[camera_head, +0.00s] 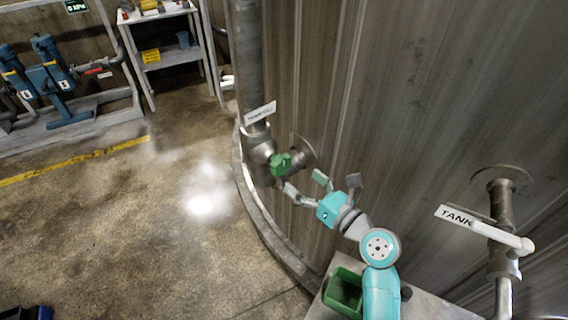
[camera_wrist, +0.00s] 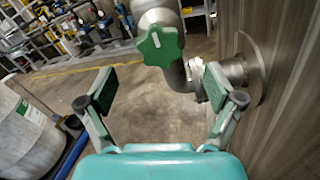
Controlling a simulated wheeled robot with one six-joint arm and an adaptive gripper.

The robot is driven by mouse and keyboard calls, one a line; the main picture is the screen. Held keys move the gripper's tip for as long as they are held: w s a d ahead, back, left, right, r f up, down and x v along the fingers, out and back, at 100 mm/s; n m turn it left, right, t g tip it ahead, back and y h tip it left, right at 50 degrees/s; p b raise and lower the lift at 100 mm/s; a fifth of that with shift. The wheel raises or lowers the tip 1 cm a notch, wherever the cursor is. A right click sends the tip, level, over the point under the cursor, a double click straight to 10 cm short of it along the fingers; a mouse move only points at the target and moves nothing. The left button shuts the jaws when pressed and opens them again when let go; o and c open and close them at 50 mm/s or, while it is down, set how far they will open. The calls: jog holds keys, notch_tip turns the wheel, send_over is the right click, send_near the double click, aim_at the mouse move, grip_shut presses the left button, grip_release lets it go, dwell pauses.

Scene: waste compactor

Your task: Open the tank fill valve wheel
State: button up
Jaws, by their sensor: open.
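The valve wheel is a small green lobed handle (camera_head: 281,163) on a grey metal pipe at the side of the tank (camera_head: 400,90). A white label hangs on the pipe above it, too small to read surely. In the wrist view the green wheel (camera_wrist: 160,46) is ahead, at the top middle, in front of the pipe. My gripper (camera_head: 306,187) is open and empty, just right of and below the wheel in the head view. In the wrist view its two fingers (camera_wrist: 163,88) are spread wide, with the wheel beyond and above them, apart from both.
A pipe with a white lever and a TANK label (camera_head: 458,217) is at the right. A green bin (camera_head: 343,292) is by my arm's base. A shelf (camera_head: 165,55) and blue pumps (camera_head: 50,75) stand at the back left. A barrel (camera_wrist: 25,135) shows at the wrist view's left. The floor between is clear.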

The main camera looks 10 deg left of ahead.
aim_at(284, 166)
jog(key=x, duration=0.8)
jog(key=shift+w+a, duration=0.15)
jog(key=shift+a, duration=0.1)
jog(key=c, duration=1.1)
